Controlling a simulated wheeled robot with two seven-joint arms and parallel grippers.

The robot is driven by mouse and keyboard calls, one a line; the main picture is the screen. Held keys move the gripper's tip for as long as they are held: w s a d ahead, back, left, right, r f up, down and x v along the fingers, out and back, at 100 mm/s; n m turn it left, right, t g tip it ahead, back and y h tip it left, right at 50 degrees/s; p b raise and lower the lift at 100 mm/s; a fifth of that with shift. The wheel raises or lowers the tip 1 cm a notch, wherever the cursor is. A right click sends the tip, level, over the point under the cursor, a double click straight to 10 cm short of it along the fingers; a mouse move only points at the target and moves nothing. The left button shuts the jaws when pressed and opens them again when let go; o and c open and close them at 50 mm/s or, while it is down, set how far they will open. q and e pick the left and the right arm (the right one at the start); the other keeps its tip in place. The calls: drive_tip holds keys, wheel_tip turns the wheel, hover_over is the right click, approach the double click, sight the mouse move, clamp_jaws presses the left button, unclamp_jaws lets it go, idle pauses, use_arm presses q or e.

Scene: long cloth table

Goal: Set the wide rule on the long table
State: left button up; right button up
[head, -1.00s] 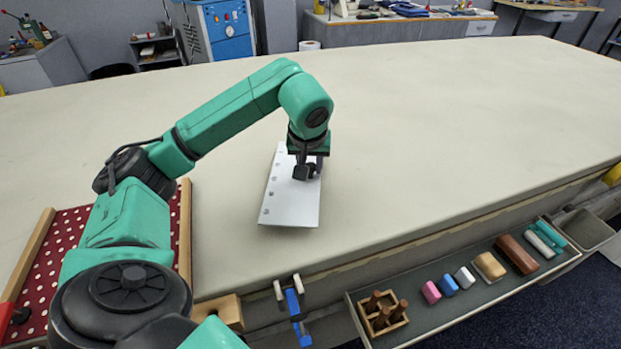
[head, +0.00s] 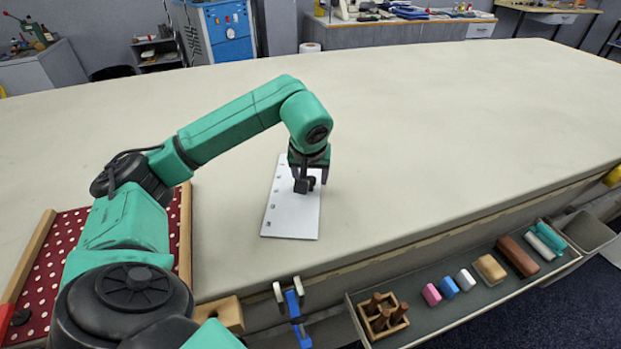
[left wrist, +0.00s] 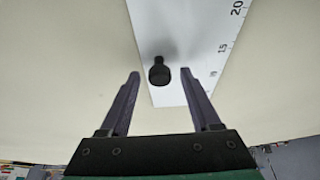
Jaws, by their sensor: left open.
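The wide rule (head: 290,216) is a flat white plate with dark marks along one edge and a black knob (head: 304,186) on it. It appears to lie flat on the long table (head: 420,130), near the front edge. In the left wrist view, the rule (left wrist: 190,35) shows printed numbers, and the knob (left wrist: 159,73) stands between my fingertips. My left gripper (head: 309,179) is over the rule with its jaws open, one finger on each side of the knob, with gaps visible in the left wrist view (left wrist: 160,76). My right gripper is not in view.
A red dotted board (head: 55,250) with wooden rails lies at the left. A tray (head: 440,320) along the front holds coloured blocks and a small wooden rack (head: 383,316). Blue-and-white clamp pieces (head: 293,300) sit at the front edge. The table's middle and right are clear.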

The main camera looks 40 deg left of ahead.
use_arm(q)
drive_tip(key=v, duration=1.1)
drive_tip(key=shift+s, duration=0.1)
